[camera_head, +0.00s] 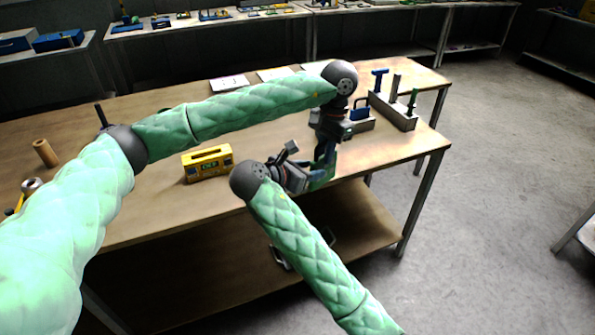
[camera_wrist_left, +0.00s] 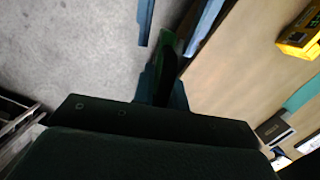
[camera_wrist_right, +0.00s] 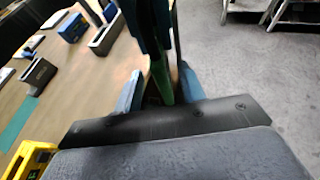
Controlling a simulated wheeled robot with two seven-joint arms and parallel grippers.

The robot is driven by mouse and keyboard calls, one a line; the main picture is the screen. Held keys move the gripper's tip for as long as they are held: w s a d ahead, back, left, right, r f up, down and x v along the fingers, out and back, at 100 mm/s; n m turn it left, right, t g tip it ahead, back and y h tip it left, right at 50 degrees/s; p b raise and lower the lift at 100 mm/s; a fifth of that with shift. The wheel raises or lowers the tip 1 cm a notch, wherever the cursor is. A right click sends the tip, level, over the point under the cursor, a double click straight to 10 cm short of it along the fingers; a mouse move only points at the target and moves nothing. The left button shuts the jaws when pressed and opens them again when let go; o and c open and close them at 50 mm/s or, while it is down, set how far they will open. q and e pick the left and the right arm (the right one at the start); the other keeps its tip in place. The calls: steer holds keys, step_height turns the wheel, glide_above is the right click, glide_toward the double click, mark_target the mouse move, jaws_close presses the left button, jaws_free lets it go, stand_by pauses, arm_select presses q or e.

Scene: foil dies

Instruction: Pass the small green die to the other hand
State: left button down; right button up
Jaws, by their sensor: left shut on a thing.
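The small green die (camera_head: 321,183) is at the front edge of the workbench, in the air between my two grippers. My left gripper (camera_head: 327,158) comes down from above and is shut on it. In the right wrist view the right fingers (camera_wrist_right: 160,92) stand apart on either side of the green die (camera_wrist_right: 159,76). I cannot tell whether they touch it.
The wooden workbench (camera_head: 120,215) carries a yellow box (camera_head: 207,162), a cardboard tube (camera_head: 45,153) and papers (camera_head: 229,84). Grey holders (camera_head: 397,113) with blue and green-handled tools stand at the back right, close behind my left gripper. Floor (camera_head: 500,200) to the right is clear.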

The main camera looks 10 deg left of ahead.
mark_target(318, 167)
steer(key=shift+x, duration=1.85)
jaws_close()
arm_select(q)
steer(key=c, duration=1.3)
jaws_free()
